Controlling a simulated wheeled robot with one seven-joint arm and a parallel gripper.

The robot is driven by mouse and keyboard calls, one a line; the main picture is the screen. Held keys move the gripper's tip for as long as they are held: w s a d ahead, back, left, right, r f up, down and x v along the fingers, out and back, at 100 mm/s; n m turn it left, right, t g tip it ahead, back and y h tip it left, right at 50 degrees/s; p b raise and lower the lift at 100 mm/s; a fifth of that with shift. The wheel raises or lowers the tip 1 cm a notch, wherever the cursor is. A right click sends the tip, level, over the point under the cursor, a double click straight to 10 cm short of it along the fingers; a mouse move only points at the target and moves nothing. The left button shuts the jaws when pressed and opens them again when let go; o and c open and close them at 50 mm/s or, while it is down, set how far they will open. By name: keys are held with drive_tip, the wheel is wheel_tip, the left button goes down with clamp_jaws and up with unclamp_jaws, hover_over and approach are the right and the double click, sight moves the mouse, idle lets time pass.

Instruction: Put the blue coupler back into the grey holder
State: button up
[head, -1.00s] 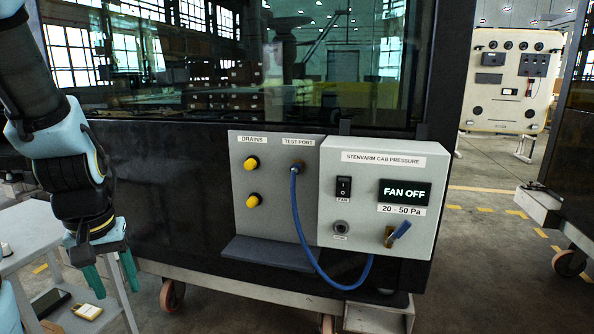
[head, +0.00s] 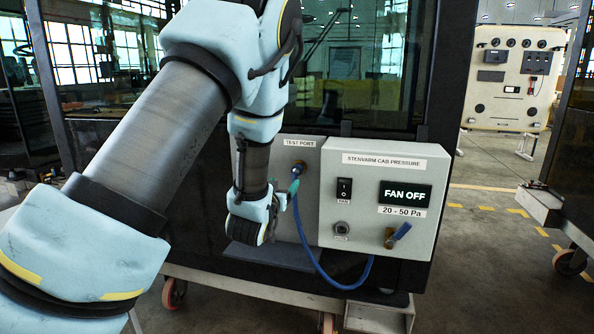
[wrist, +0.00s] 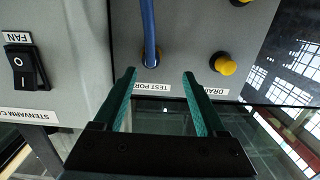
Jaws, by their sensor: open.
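The blue hose (head: 313,256) runs from the brass test port (head: 299,168) on the grey panel down in a loop and under the grey control box. Its upper end, where the blue coupler would be, is at the port; the coupler is too small to tell from the hose. In the wrist view the hose (wrist: 148,25) ends at the port (wrist: 151,58). My gripper (wrist: 159,74) is open and empty, its green fingertips apart near the port, one on each side of the hose line. It also shows in the head view (head: 292,189). I cannot pick out the grey holder for certain.
The grey control box (head: 375,170) juts out just right of the port, with a rocker switch, a FAN OFF display and a blue-handled brass valve (head: 397,235). A grey ledge (head: 268,256) is below. Yellow-capped drains (wrist: 225,65) are beside the port. Glass is above.

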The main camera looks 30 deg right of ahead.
sight(294, 174)
drive_tip(key=shift+s+d+r+h, duration=0.3)
drive_tip(key=shift+s+d, duration=0.1)
drive_tip(key=shift+d, duration=0.15)
drive_tip(key=x, duration=0.7)
drive_tip(key=shift+f, duration=0.15)
drive_tip(key=shift+x, duration=1)
drive_tip(key=shift+b, duration=0.8)
